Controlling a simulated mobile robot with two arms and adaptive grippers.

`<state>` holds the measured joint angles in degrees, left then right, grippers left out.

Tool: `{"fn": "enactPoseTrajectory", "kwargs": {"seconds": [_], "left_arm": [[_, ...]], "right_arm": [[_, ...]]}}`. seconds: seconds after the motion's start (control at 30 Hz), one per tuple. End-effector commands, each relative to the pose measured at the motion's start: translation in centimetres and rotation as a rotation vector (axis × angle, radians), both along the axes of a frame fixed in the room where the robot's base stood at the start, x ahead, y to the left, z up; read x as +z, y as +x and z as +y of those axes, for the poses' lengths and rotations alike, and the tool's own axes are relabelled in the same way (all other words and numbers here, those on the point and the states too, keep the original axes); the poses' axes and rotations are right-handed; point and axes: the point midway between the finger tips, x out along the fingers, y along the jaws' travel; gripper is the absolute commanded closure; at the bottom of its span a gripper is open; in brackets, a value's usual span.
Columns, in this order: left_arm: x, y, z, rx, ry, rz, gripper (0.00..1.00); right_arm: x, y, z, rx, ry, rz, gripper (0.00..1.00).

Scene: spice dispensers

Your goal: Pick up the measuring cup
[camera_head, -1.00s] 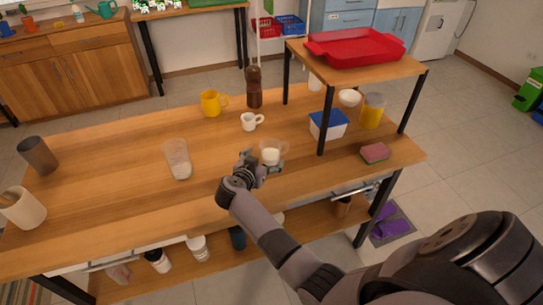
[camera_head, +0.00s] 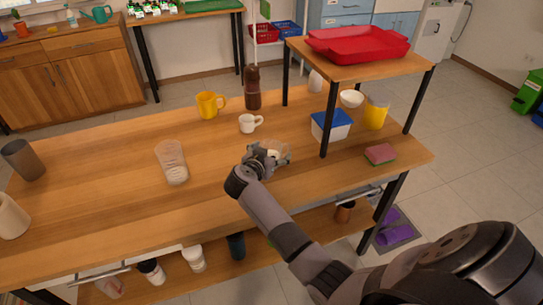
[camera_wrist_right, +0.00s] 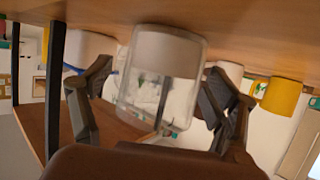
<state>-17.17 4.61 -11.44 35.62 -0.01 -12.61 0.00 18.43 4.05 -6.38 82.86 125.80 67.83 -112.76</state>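A clear cup with white contents (camera_wrist_right: 160,85) stands upright on the wooden table, between the fingers of my right gripper (camera_wrist_right: 158,95). The wrist view is upside down, so the table is at the top. The fingers are spread on both sides, with a gap on the left; the right finger is close to the cup wall. In the head view, my right gripper (camera_head: 266,157) partly hides this cup. Another clear cup with faint markings (camera_head: 172,162) stands to the left. I cannot tell for certain which is the measuring cup. My left gripper is not in view.
Behind the gripper stand a white mug (camera_head: 248,123), a yellow mug (camera_head: 209,105) and a brown bottle (camera_head: 252,88). To the right are a blue-lidded box (camera_head: 331,124), a sponge (camera_head: 380,154) and a raised shelf with a red tray (camera_head: 357,44). The table's left middle is clear.

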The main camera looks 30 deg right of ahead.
Motion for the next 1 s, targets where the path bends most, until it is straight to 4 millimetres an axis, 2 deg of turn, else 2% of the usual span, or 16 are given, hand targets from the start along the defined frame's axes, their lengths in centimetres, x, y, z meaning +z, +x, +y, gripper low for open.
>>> {"fn": "enactPoseTrajectory", "kwargs": {"seconds": [0.07, 0.8, 1.0], "left_arm": [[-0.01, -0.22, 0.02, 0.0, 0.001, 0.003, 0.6], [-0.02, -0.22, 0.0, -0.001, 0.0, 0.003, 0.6], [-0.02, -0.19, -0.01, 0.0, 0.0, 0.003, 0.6]], "right_arm": [[-0.02, -0.01, 0.02, 0.0, 0.0, 0.0, 0.27], [-0.05, -0.01, 0.03, 0.0, 0.001, 0.001, 0.76], [0.03, 0.02, 0.03, 0.001, 0.0, -0.002, 0.77]]}}
